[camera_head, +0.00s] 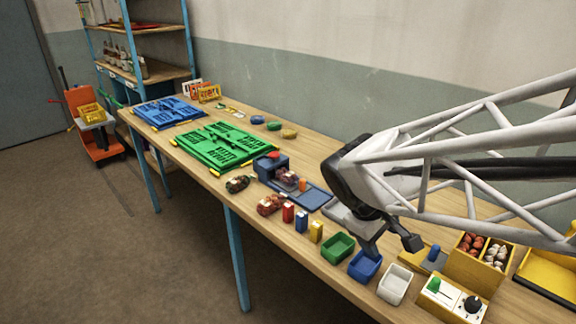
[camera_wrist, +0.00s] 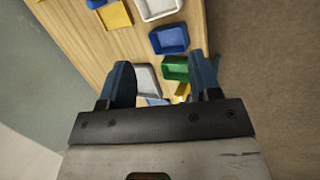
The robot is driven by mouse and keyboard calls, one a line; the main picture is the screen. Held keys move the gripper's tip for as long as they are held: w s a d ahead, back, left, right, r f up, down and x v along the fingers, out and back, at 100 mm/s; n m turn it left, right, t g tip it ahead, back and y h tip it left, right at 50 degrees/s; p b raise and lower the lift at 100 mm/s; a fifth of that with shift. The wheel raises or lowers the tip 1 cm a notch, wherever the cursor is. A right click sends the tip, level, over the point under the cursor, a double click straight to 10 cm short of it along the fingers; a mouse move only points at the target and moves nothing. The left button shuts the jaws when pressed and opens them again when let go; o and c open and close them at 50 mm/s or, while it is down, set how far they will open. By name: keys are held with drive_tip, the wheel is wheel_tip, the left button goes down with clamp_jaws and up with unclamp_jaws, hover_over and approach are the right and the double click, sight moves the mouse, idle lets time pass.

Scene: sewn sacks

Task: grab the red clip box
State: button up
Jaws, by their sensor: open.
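The red clip box (camera_head: 288,212) is a small upright box near the front edge of the workbench in the head view. It stands at the left end of a short row, beside a blue box (camera_head: 301,222) and a yellow box (camera_head: 316,231). My gripper (camera_head: 390,243) is open and empty, to the right of the red box, above the bench near the small trays. In the wrist view my open gripper (camera_wrist: 161,66) has its two blue fingers spread apart. I cannot make out the red box in the wrist view.
Green (camera_head: 338,247), blue (camera_head: 365,267) and white (camera_head: 395,285) trays line the front edge. Left of the red box lie a filled clear bag (camera_head: 270,204) and a blue station (camera_head: 272,166). A green panel (camera_head: 216,146) lies farther left.

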drive_tip(key=w+a+f+n+h, duration=0.3)
drive_tip(key=w+n, duration=0.2)
drive_tip(key=w, duration=0.2)
drive_tip(key=n+t+h, duration=0.2)
drive_tip(key=n+t, duration=0.6)
drive_tip(key=n, duration=0.7)
approach(284, 209)
drive_tip(key=x, duration=0.4)
drive_tip(key=shift+s+d, duration=0.25)
drive_tip(key=shift+s, duration=0.1)
drive_tip(key=shift+x, duration=1.35)
drive_tip(key=shift+w, duration=0.1)
drive_tip(key=shift+x, duration=2.55)
drive_tip(key=shift+w+a, duration=0.2)
